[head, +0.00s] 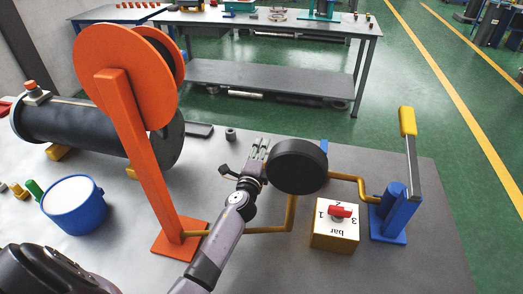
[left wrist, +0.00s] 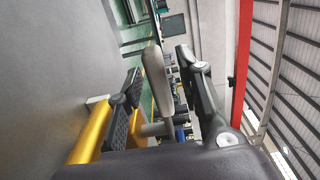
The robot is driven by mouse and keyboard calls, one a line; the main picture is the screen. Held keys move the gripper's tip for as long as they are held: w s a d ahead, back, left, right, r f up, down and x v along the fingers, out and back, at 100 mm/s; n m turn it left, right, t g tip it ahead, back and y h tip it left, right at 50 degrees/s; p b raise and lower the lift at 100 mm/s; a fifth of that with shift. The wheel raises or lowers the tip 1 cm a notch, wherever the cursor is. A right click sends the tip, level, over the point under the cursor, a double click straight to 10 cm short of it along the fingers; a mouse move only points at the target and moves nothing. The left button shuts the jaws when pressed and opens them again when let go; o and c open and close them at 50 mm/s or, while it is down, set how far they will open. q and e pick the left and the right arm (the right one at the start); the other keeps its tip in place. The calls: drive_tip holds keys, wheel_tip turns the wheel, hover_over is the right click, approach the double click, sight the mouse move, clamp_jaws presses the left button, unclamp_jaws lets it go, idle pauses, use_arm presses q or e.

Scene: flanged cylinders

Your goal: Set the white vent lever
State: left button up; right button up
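The pale grey-white lever (left wrist: 157,80) stands between the two fingers of my left gripper (left wrist: 160,68) in the left wrist view. The fingers are apart, one on each side of it, with no clear grip on it. Its lower end meets a stem near the yellow pipe (left wrist: 92,132). In the head view my left gripper (head: 245,163) is just left of the black disc-shaped housing (head: 297,166); the lever cannot be told apart from the fingers there. My right gripper is not in view.
An orange reel stand (head: 130,135) rises left of my arm. A black flanged cylinder (head: 85,125) and a blue pot (head: 73,205) stand further left. Right are a yellow box with a red selector (head: 335,235) and a blue pump with a yellow-tipped handle (head: 395,210). The front right tabletop is clear.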

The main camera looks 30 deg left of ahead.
use_arm(q)
clamp_jaws()
idle(0.3)
idle(0.5)
